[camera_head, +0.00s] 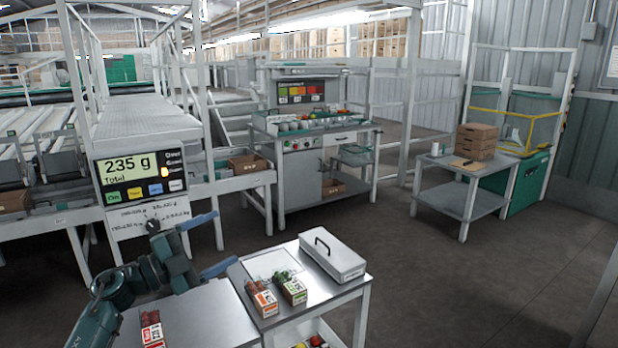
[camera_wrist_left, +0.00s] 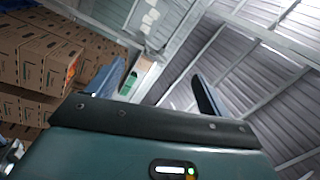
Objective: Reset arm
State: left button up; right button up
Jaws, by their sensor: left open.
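My left arm comes in from the lower left in the head view. My left gripper (camera_head: 226,237) is raised beside the steel table and points to the right. Its two blue fingers are spread wide, with nothing between them. In the left wrist view the gripper (camera_wrist_left: 158,72) is also open and empty, with the metal roof and stacked cartons (camera_wrist_left: 35,75) beyond it. My right gripper is not in view.
Another small box (camera_head: 152,332) lies nearer. A weighing display (camera_head: 140,178) stands behind my gripper. Open floor (camera_head: 450,290) lies to the right.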

pick_arm(q)
jog(key=w+a+r+n+t+y, duration=0.4)
jog(key=a+r+n+t, duration=0.15)
jog(key=n+t, duration=0.2)
jog(key=w+a+f+n+g+y, duration=0.2)
jog(key=w+a+f+n+y, duration=0.2)
jog(key=a+f+n+y, duration=0.9)
jog(key=s+d+f+g+h, duration=0.2)
jog(key=s+d+f+g, duration=0.1)
jog(key=s+d+f, duration=1.1)
jog(key=s+d+f+g+h, duration=0.1)
jog(key=s+d+f, duration=0.3)
jog(key=s, duration=0.9)
jog(key=s+d+f+n+g+h, duration=0.1)
jog(key=s+d+f, duration=0.3)
jog(key=s, duration=0.8)
jog(key=shift+s+d+f+g, duration=0.3)
jog(key=shift+s+f+g, duration=0.1)
jog(key=shift+f+g, duration=0.4)
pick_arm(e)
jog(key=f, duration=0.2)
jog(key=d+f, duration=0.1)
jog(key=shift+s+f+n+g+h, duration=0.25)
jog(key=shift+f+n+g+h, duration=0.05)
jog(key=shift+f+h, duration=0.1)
